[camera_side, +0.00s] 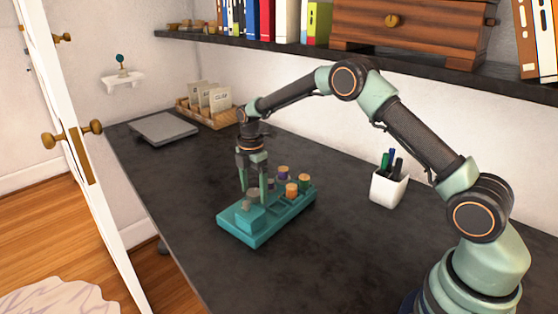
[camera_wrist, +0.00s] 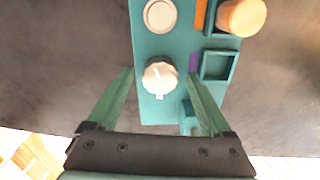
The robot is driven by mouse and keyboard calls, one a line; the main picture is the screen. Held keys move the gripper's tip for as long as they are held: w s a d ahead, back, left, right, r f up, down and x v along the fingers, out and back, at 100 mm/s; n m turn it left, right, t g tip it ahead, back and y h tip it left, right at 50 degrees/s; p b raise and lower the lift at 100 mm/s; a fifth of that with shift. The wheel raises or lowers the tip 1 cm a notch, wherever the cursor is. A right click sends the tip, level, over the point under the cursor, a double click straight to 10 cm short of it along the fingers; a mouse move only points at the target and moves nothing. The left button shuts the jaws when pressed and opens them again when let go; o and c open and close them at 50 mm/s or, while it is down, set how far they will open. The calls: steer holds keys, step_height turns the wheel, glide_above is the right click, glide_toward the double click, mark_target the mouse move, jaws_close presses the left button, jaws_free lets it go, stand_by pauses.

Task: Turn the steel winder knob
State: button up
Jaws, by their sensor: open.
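The steel winder knob (camera_wrist: 160,78) is a pale round knob with a small pointer, on the near end of a teal block (camera_side: 263,233). In the side view the knob (camera_side: 252,194) is small and partly hidden by my fingers. My gripper (camera_wrist: 164,75) is open, pointing down, with one green finger on each side of the knob. Gaps show between the fingers and the knob in the wrist view. In the side view my gripper (camera_side: 254,191) is just above the block's left end. I cannot tell the exact height of the fingertips against the knob.
The block carries an orange-topped peg (camera_side: 291,189), other pegs, a square socket (camera_wrist: 218,65) and a pale disc (camera_wrist: 160,15). A white pen cup (camera_side: 389,187) stands to the right. A grey flat device (camera_side: 163,128) and a seed-packet tray (camera_side: 212,116) lie behind. The dark desk is clear around the block.

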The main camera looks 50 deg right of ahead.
mark_target(254, 191)
step_height(254, 191, up, 12)
steer(key=shift+f, duration=0.15)
steer(key=shift+w, duration=0.1)
stand_by(0.3)
steer(key=s+a+r+m+t, duration=0.1)
steer(key=s+r+m+t, duration=0.2)
steer(key=s+r+m, duration=0.75)
steer(key=s+a+f+m+t, duration=0.1)
steer(key=s+m, duration=0.6)
steer(key=s, duration=0.7)
steer(key=shift+s+f+t, duration=0.25)
steer(key=shift+f+t, duration=0.25)
steer(key=shift+t, duration=0.4)
